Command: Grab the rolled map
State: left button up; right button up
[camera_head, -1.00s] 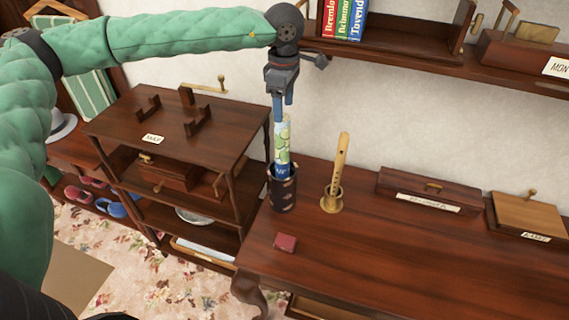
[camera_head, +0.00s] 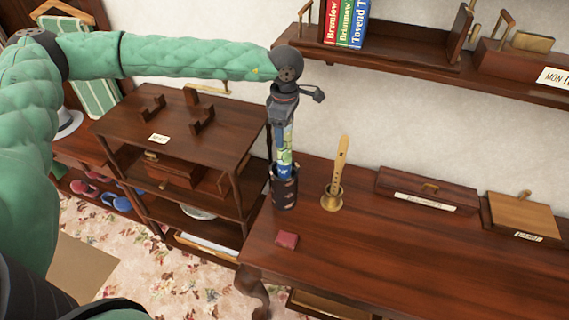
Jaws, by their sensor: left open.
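The rolled map (camera_head: 285,157) is a narrow upright roll with a pale green and blue print. Its lower end stands inside a dark cylindrical holder (camera_head: 284,192) on the desk. My left gripper (camera_head: 281,140) points straight down over the map, with its fingers open beside the map's upper part. The map's top end is hidden by the gripper. I cannot tell whether the fingers touch it. My right gripper is not in view.
A wooden flute stands in a brass cup (camera_head: 331,201) just right of the holder. A small red box (camera_head: 287,240) lies in front on the desk (camera_head: 390,260). A stand with brackets (camera_head: 180,125) is at left, and a wall shelf (camera_head: 420,70) is above right.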

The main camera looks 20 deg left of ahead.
pick_arm(q)
jog(key=shift+f, duration=0.2)
jog(key=shift+c, duration=0.2)
grip_shut()
